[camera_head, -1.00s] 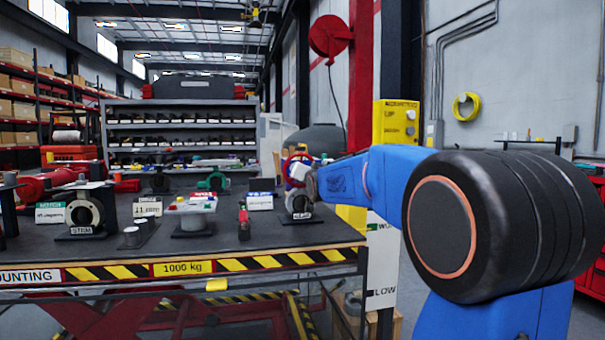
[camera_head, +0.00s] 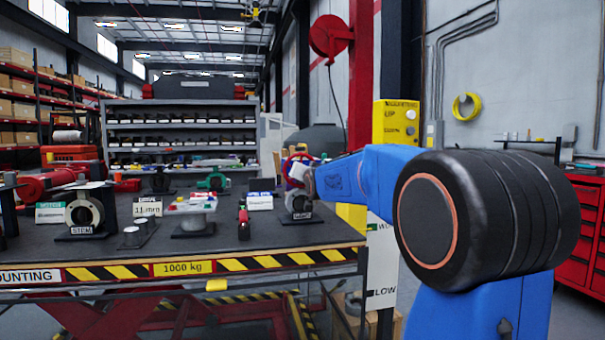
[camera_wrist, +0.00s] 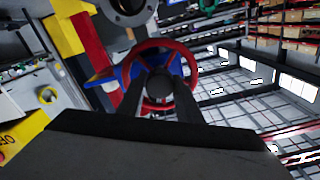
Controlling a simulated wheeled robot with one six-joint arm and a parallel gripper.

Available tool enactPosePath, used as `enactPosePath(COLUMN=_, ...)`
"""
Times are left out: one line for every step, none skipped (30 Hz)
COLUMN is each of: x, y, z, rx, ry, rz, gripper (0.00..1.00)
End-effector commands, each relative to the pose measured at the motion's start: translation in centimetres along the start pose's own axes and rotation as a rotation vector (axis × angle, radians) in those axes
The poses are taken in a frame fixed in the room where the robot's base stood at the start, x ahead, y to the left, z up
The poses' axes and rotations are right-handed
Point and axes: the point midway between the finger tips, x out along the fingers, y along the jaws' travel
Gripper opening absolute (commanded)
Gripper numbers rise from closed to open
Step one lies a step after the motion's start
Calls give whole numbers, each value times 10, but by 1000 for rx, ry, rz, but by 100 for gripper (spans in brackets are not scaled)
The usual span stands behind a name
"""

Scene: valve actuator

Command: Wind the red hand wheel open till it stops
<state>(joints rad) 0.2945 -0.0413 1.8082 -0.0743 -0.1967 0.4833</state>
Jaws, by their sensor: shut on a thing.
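The red hand wheel (camera_head: 291,160) stands upright on a small dark stand (camera_head: 301,216) at the right end of the bench. In the wrist view its red rim (camera_wrist: 184,54) shows nearly face on around a dark hub. My gripper (camera_wrist: 160,84) has its two dark fingers reaching over the wheel, one each side of the hub, and is shut on the wheel. The exact contact is hard to see. In the head view my gripper (camera_head: 302,178) partly hides the wheel's lower right side. A blue part (camera_wrist: 106,78) shows behind the wheel.
The dark lift table (camera_head: 180,256) has a striped front edge. Ring fixtures such as the one marked STEM (camera_head: 83,213), label plates and small parts stand left of the wheel. A yellow control box (camera_head: 396,123) on a post stands behind my arm. Grey shelves (camera_head: 180,128) are at the back.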

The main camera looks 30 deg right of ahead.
Motion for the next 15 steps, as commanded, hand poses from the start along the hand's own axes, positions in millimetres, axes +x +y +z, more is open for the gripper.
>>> enactPosePath(x=0, y=0, z=0, rx=-11, ry=0, rz=0, gripper=10)
enactPosePath(x=0, y=0, z=0, rx=-21, ry=0, rz=0, gripper=10)
enactPosePath(x=0, y=0, z=0, rx=-36, ry=0, rz=0, gripper=10)
enactPosePath(x=0, y=0, z=0, rx=-50, ry=0, rz=0, gripper=10)
enactPosePath(x=0, y=0, z=0, rx=-66, ry=0, rz=0, gripper=10)
enactPosePath(x=0, y=0, z=0, rx=-88, ry=0, rz=0, gripper=10)
enactPosePath(x=0, y=0, z=0, rx=-107, ry=0, rz=0, gripper=10)
enactPosePath(x=0, y=0, z=0, rx=-129, ry=0, rz=0, gripper=10)
enactPosePath(x=0, y=0, z=0, rx=-159, ry=0, rz=0, gripper=10)
enactPosePath(x=0, y=0, z=0, rx=-182, ry=0, rz=0, gripper=10)
enactPosePath(x=0, y=0, z=0, rx=-207, ry=0, rz=0, gripper=10)
enactPosePath(x=0, y=0, z=0, rx=-243, ry=0, rz=0, gripper=10)
enactPosePath(x=0, y=0, z=0, rx=-270, ry=-1, rz=0, gripper=10)
enactPosePath(x=0, y=0, z=0, rx=-299, ry=-1, rz=0, gripper=10)
enactPosePath(x=0, y=0, z=0, rx=-336, ry=-1, rz=0, gripper=10)
